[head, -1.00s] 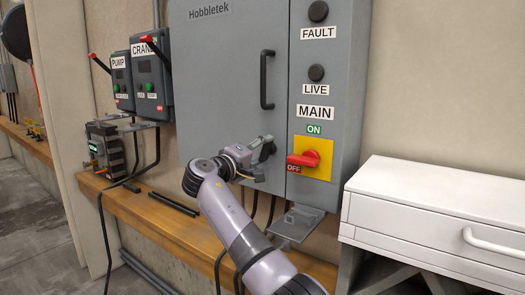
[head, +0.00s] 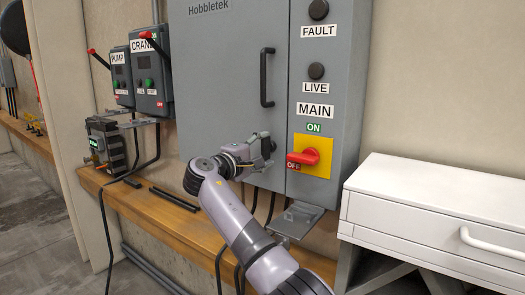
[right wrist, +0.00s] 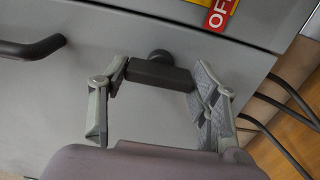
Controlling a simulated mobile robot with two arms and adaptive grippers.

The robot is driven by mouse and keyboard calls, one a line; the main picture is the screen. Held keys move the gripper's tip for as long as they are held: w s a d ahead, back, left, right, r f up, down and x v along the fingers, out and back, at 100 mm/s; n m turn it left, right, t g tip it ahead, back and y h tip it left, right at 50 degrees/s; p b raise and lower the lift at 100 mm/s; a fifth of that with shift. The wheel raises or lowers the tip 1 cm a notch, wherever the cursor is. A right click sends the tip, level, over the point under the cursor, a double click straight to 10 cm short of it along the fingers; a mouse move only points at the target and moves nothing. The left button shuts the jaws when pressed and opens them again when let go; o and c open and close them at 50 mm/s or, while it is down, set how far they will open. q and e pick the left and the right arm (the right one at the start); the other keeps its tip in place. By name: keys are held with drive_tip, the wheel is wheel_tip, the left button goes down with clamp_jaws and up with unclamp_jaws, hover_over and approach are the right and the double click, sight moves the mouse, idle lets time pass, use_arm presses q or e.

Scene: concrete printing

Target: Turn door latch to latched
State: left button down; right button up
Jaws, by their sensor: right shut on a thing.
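The door latch is a dark grey handle (right wrist: 158,75) on a round pivot, on the grey cabinet door (head: 218,95). In the right wrist view it lies across between the two fingers of my right gripper (right wrist: 160,82), which is shut on it. In the head view my right gripper (head: 262,152) is at the lower right of the door, by its right edge, and mostly covers the latch. The cabinet door looks closed. My left gripper is not in view.
A red main switch (head: 304,157) on a yellow plate sits just right of the latch. The black door handle (head: 267,78) is above it. A wooden ledge (head: 160,222) runs below, and a white drawer unit (head: 440,215) stands at the right.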

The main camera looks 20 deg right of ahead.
drive_tip(key=o, duration=1.1)
drive_tip(key=shift+o, duration=0.2)
drive_tip(key=shift+a, duration=0.1)
drive_tip(key=v, duration=1.2)
